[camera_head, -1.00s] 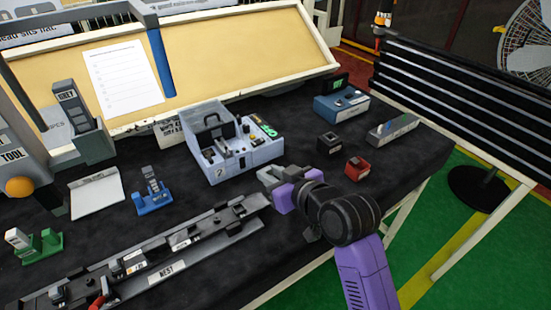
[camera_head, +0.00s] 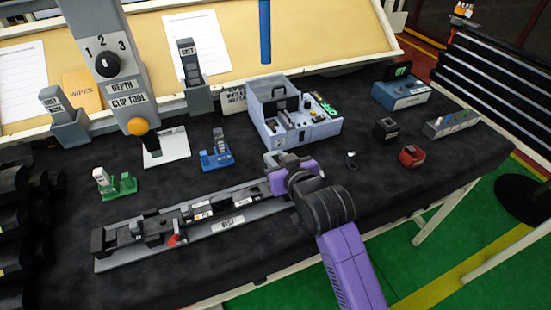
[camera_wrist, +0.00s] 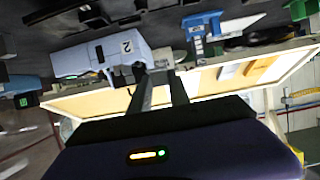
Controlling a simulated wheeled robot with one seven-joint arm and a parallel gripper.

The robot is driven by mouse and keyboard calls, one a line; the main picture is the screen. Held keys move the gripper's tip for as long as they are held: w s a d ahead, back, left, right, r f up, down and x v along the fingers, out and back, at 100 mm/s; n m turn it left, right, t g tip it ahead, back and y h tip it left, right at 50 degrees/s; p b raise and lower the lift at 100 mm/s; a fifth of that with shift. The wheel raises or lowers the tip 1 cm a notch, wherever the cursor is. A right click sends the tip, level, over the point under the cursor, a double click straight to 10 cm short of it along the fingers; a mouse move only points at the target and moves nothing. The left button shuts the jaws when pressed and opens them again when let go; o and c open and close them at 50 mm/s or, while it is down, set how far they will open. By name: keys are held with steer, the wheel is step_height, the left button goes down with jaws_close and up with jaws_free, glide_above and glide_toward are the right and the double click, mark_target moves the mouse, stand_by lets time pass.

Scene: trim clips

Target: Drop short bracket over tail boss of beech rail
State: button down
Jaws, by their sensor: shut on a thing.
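My gripper (camera_head: 272,158) is above and beyond the right end of the long rail assembly. In the wrist view its fingers (camera_wrist: 157,75) are shut on a small dark piece (camera_wrist: 128,76), which I take to be the short bracket; its outline is hard to make out. The rail (camera_head: 180,222) is dark with white labels and lies along the grey nest (camera_head: 228,225), which carries a NEST label. A red part stands near its left half. My gripper and arm hide the rail's right end. I cannot tell which boss is the tail boss.
Behind the rail stand a green holder (camera_head: 120,186), a blue holder (camera_head: 216,158), a white tray (camera_head: 166,150) and the clip tool (camera_head: 112,65). A light blue box (camera_head: 290,112) is beyond my gripper. A small dark clip (camera_head: 351,160), black block (camera_head: 386,128) and red block (camera_head: 411,155) lie right.

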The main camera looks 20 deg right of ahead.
steer(key=shift+d+f+b, duration=0.1)
steer(key=shift+f+b, duration=1.7)
steer(key=shift+f, duration=1.1)
steer(key=shift+p, duration=0.55)
steer(key=shift+f+b, duration=0.95)
steer(key=shift+f, duration=0.55)
steer(key=c, duration=1.1)
jaws_free()
steer(key=shift+c, duration=0.2)
steer(key=shift+s+r, duration=0.1)
